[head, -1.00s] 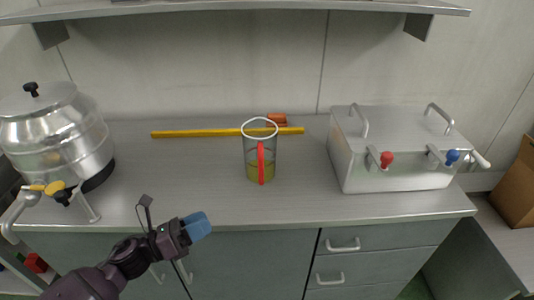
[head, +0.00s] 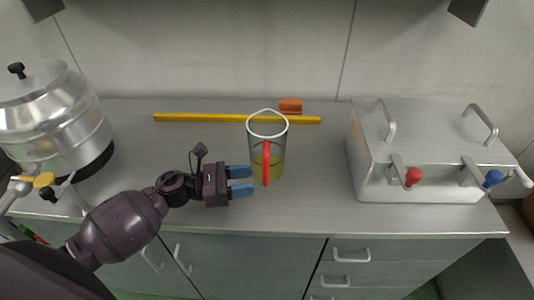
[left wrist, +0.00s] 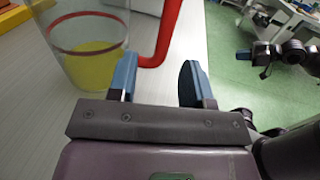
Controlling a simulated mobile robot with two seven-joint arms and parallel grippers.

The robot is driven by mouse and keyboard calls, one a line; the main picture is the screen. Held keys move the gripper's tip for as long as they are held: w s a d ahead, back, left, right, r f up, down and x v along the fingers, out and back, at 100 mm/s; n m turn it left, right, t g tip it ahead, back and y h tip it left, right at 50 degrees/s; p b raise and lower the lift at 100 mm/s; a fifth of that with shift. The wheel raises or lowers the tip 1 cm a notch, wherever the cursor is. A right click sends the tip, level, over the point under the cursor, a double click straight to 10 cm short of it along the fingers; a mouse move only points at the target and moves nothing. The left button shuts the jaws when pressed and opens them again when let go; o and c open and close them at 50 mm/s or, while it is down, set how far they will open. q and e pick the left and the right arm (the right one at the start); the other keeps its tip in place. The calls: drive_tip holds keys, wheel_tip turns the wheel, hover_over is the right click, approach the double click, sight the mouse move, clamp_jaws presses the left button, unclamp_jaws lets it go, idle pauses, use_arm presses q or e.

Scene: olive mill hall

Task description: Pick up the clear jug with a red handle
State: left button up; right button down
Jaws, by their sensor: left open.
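The clear jug (head: 280,160) stands upright on the grey counter in the head view, with yellow-green liquid in its lower part. Its red handle (head: 266,162) faces toward me. My left gripper (head: 241,181) is open, its blue fingers just left of the jug and near the handle. In the left wrist view the jug (left wrist: 88,40) is at upper left, and the red handle (left wrist: 163,36) comes down ahead of the gap between the open fingers (left wrist: 158,82). I cannot tell whether a finger touches the handle.
A steel vat (head: 58,110) stands at the left of the counter (head: 320,185). A steel box (head: 430,140) with red and blue taps stands at the right. A yellow bar (head: 200,118) and an orange block (head: 290,105) lie behind the jug.

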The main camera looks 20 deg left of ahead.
sight(266, 185)
use_arm(q)
drive_tip(key=shift+w+d, duration=0.15)
drive_tip(key=shift+d, duration=0.2)
drive_tip(key=p+x, duration=0.1)
drive_tip(key=x, duration=0.3)
drive_tip(key=shift+d+r, duration=0.15)
drive_tip(key=shift+d, duration=0.25)
drive_tip(key=c, duration=0.4)
drive_tip(key=shift+c, duration=1.2)
clamp_jaws()
use_arm(e)
drive_tip(key=shift+w+a+r, duration=0.1)
drive_tip(key=shift+w+r, duration=0.1)
drive_tip(key=shift+r, duration=0.3)
drive_tip(key=shift+w+r, duration=0.15)
drive_tip(key=shift+r, duration=0.35)
